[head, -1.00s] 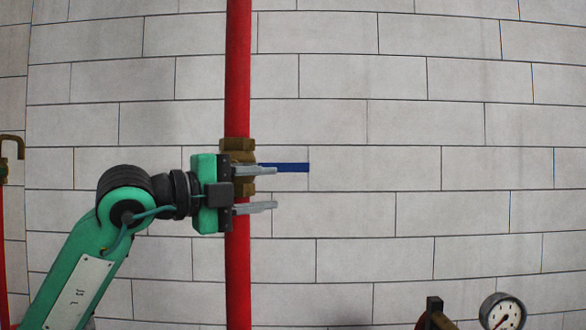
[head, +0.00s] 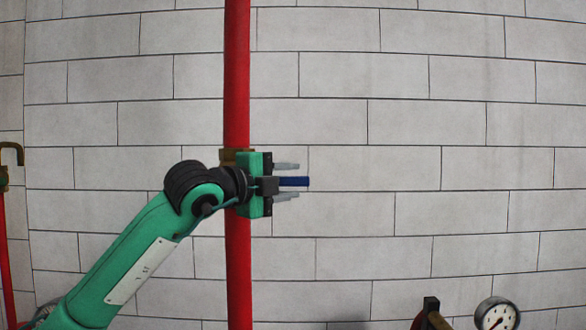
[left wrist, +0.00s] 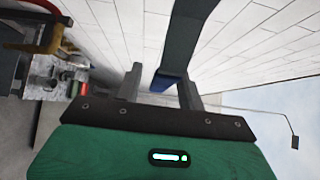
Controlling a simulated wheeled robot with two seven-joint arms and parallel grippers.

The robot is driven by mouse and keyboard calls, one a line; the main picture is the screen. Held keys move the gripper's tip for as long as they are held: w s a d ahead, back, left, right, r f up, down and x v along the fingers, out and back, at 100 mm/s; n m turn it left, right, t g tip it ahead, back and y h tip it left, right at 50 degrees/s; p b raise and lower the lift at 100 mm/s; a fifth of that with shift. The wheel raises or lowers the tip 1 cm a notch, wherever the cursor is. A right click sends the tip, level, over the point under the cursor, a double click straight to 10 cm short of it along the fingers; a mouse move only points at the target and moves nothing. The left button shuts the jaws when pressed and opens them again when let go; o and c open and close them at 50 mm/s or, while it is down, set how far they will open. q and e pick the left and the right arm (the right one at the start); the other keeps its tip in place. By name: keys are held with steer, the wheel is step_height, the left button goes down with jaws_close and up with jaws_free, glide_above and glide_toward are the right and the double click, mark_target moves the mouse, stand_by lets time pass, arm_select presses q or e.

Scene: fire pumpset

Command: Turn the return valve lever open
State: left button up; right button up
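The return valve (head: 228,156) is a brass body on the vertical red pipe, mostly hidden behind my left gripper. Its blue lever (head: 302,182) points level to the right. My left gripper (head: 290,181) is open, with one finger above the lever and one below; a gap shows on both sides. My right gripper is not in view.
The red pipe (head: 237,80) runs up the pale block wall (head: 450,150). A pressure gauge (head: 497,314) and a brass fitting (head: 432,315) sit at the lower right. Another red pipe (head: 5,250) stands at the left edge. The space right of the lever is clear.

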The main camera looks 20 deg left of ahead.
arm_select(q)
steer(key=shift+x, duration=0.85)
steer(key=shift+c, duration=0.2)
jaws_close()
